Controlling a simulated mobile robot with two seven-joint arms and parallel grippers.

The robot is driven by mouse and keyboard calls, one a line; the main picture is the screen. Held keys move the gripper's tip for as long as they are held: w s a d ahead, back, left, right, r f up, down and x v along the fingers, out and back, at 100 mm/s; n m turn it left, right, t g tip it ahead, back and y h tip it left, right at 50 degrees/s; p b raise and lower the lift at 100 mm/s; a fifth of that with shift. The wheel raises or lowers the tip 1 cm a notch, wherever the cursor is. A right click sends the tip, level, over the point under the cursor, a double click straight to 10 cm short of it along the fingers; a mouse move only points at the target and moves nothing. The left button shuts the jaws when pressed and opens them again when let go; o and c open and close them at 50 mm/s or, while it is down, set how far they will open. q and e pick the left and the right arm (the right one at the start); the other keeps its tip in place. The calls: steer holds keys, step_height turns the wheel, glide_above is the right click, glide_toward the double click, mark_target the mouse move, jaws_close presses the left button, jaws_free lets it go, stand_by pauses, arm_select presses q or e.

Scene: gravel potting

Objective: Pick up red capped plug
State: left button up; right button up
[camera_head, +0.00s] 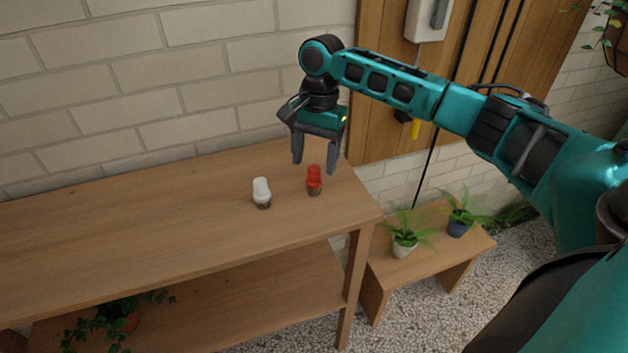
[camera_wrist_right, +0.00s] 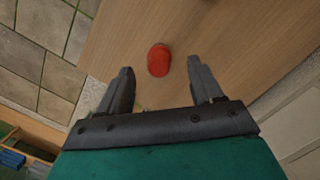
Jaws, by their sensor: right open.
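The red capped plug (camera_head: 314,181) stands upright on the wooden table near its right end, with a dark lower part under the red cap. My right gripper (camera_head: 314,167) is open, its fingers pointing down above and around the plug's position in the head view. In the right wrist view the red cap (camera_wrist_right: 159,60) shows just beyond and between the open fingertips (camera_wrist_right: 160,78), with no visible contact. My left gripper is in neither view.
A white capped plug (camera_head: 262,192) stands to the left of the red one. The wooden table (camera_head: 150,225) is otherwise clear on top. A brick wall (camera_head: 130,80) runs behind it. A low bench (camera_head: 440,245) with two potted plants stands to the right.

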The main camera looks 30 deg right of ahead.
mark_target(315, 167)
steer(key=f, duration=0.3)
steer(key=shift+s+a+f, duration=0.25)
steer(key=c, duration=1.1)
steer(key=shift+r, duration=0.15)
